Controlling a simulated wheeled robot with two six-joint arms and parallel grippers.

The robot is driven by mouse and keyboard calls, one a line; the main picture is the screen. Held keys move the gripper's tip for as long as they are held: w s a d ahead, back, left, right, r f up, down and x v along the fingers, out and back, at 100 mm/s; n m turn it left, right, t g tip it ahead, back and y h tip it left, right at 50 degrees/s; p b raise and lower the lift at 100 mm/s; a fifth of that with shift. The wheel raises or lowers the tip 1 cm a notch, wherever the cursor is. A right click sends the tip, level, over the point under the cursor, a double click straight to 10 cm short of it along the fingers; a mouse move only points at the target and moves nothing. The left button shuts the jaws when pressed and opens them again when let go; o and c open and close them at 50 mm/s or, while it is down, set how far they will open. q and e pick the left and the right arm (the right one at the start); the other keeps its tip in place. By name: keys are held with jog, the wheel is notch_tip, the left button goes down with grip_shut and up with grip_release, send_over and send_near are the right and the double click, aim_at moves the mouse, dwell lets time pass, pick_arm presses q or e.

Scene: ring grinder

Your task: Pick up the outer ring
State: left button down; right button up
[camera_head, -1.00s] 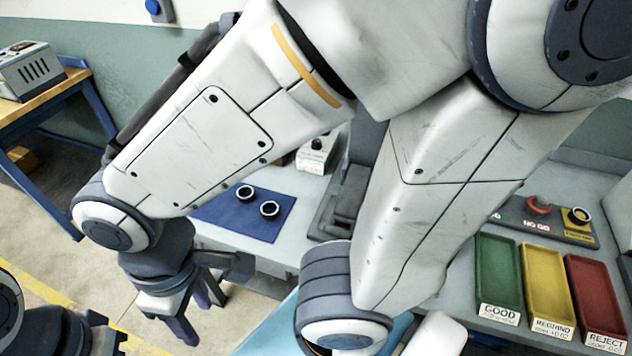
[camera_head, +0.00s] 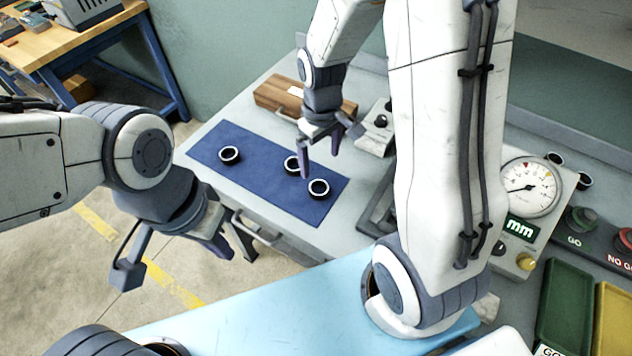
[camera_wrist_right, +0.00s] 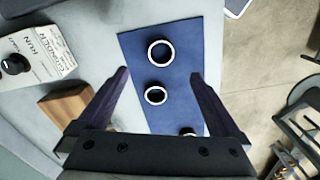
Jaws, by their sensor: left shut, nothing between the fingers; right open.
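Three dark-centred rings with bright rims lie on the blue mat. In the head view there is a left ring (camera_head: 229,155), a middle ring (camera_head: 293,165) partly behind a finger, and a right ring (camera_head: 319,189). In the wrist view the same three show as the top ring (camera_wrist_right: 161,53), the middle ring (camera_wrist_right: 156,95) and a bottom ring (camera_wrist_right: 188,131), mostly hidden by the gripper. I cannot tell which is the outer one. My right gripper (camera_head: 320,165) is open and empty above the mat, near the middle ring. My left gripper (camera_head: 222,246) is shut and empty before the table.
A wooden block (camera_head: 288,97) and a grinder control box (camera_head: 378,125) stand behind the blue mat (camera_head: 262,158). My right arm crosses the middle of the view.

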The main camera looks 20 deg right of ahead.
send_over(319, 192)
jog(key=f, duration=0.5)
jog(key=shift+d+f, duration=0.25)
jog(key=shift+d, duration=0.1)
jog(key=f, duration=0.1)
jog(key=f+p, duration=0.1)
jog(key=f, duration=0.2)
jog(key=shift+s+a+f+p, duration=0.15)
jog(key=shift+a+f+p, duration=0.15)
jog(key=shift+a, duration=0.05)
jog(key=shift+f, duration=0.35)
jog(key=c, duration=1.5)
jog(key=shift+c, duration=0.3)
jog(key=shift+r, duration=0.2)
